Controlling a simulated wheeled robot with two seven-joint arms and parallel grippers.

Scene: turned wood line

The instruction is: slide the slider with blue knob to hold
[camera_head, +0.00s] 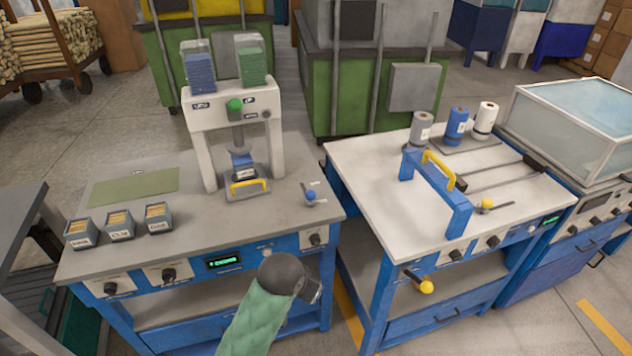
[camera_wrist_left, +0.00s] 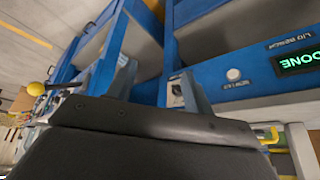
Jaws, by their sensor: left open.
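The slider with the blue knob (camera_head: 310,195) is on the right part of the left workbench top, near its front right corner. Small pale labels lie beside it, too small to read. My left gripper (camera_head: 314,290) is below and in front of that bench's front edge, apart from the knob. It is open and seems empty, with its fingers mostly hidden behind the dark wrist. In the left wrist view the gripper's dark body (camera_wrist_left: 140,140) fills the bottom, and the blue knob is not visible. My right gripper is not in view.
The left workbench (camera_head: 240,210) carries a press (camera_head: 200,120) with a yellow handle and several small bins. Its front panel has knobs and a green display (camera_wrist_left: 298,62) reading DONE. The right bench (camera_head: 365,180) has a blue frame and a yellow knob (camera_head: 426,287) sticking out in front.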

